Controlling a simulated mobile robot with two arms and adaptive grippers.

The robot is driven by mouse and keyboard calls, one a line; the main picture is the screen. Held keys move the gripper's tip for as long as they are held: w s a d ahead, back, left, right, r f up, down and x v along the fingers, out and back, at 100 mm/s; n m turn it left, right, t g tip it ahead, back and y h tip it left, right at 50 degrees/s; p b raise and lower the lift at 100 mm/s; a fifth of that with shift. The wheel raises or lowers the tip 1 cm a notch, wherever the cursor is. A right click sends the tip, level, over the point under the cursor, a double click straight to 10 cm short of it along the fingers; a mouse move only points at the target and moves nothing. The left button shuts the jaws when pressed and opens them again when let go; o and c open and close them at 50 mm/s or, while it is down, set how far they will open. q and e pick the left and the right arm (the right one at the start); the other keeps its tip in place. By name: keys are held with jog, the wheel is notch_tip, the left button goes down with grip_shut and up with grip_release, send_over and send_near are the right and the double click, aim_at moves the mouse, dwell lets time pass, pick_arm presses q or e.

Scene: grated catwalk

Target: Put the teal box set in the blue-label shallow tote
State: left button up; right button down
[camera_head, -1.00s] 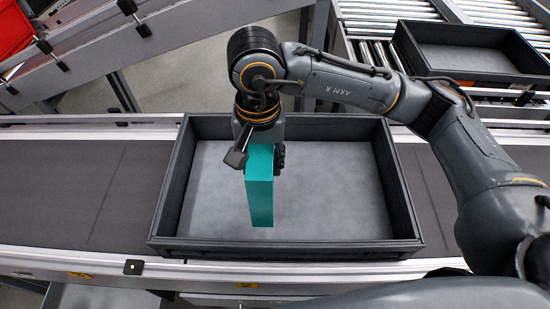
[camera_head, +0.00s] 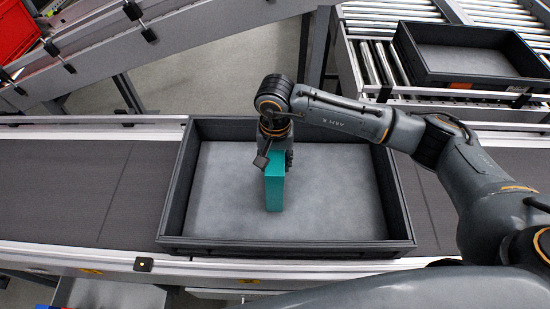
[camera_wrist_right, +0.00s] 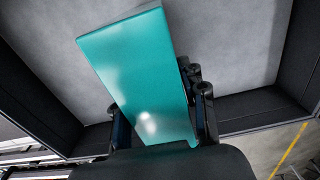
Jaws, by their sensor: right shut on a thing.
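The teal box set (camera_head: 275,190) is one upright teal block inside the outline of a dark shallow tote (camera_head: 340,200) with a grey floor. My right gripper (camera_head: 275,158) is shut on its upper part from above. In the right wrist view the teal box (camera_wrist_right: 135,75) lies between the fingers of my right gripper (camera_wrist_right: 162,118), with the tote floor (camera_wrist_right: 235,40) beyond. I cannot tell whether the box's lower end touches the floor. No blue label shows on this tote. My left gripper is not in view.
The tote stands on a dark conveyor belt (camera_head: 65,190) with metal rails. Another dark tote (camera_head: 470,82) with an orange mark sits on rollers at the upper right. A red bin (camera_head: 15,30) is at the upper left. The tote floor around the box is clear.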

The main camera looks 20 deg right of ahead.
jog(key=shift+f, duration=0.15)
jog(key=c, duration=0.7)
grip_release()
jog(key=shift+c, duration=0.2)
jog(key=shift+r, duration=0.3)
notch_tip(320, 180, up, 11)
jog(key=b, duration=0.3)
jog(key=shift+f, duration=0.2)
jog(key=shift+r, duration=0.6)
